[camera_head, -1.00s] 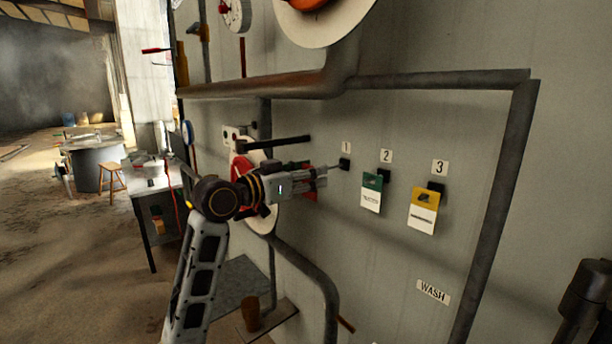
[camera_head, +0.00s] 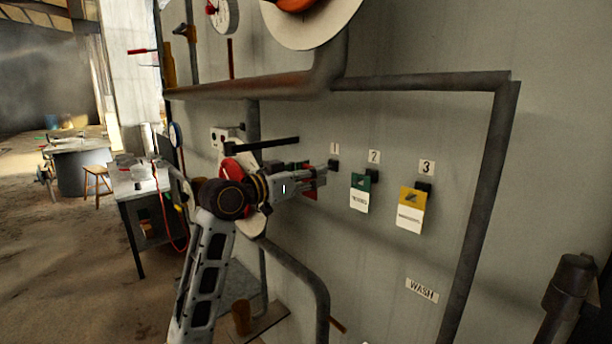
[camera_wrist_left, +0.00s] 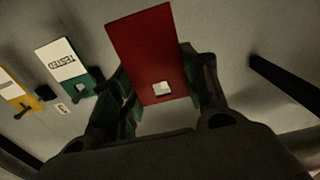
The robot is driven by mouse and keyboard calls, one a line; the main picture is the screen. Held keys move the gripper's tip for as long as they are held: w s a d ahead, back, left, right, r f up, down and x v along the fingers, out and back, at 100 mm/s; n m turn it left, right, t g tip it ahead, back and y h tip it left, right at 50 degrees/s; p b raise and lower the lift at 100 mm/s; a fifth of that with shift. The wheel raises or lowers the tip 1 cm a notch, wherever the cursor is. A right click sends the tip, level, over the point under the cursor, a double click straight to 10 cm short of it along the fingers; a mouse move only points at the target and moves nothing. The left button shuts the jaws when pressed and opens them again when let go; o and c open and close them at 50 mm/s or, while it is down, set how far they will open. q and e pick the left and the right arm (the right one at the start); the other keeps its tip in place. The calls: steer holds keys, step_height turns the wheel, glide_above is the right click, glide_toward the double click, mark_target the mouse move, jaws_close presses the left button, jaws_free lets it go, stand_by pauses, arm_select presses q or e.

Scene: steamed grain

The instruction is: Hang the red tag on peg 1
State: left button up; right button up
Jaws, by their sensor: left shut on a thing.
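The red tag (camera_wrist_left: 148,45) is held between the fingers of my left gripper in the left wrist view, with a small white patch near its held end. In the head view only a bit of the red tag (camera_head: 311,195) shows below the fingers. My left gripper (camera_head: 318,177) is shut on the tag. It is close to the wall, just left of and slightly below peg 1 (camera_head: 334,165), a black block under label 1 (camera_head: 335,149). I cannot tell whether tag and peg touch. My right gripper is not in view.
A green tag (camera_head: 360,194) hangs at peg 2 and a yellow tag (camera_head: 411,211) at peg 3, right of peg 1. A pipe (camera_head: 420,82) runs above the pegs and down at the right. A black bar (camera_head: 270,143) juts out above my gripper.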

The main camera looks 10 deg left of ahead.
arm_select(q)
steer(key=shift+x, duration=1.55)
steer(key=shift+w+d+f, duration=0.15)
steer(key=shift+w+d, duration=0.1)
steer(key=shift+w, duration=0.1)
steer(key=shift+w+d+p, duration=0.15)
steer(key=shift+w+p, duration=0.05)
steer(key=shift+p, duration=0.15)
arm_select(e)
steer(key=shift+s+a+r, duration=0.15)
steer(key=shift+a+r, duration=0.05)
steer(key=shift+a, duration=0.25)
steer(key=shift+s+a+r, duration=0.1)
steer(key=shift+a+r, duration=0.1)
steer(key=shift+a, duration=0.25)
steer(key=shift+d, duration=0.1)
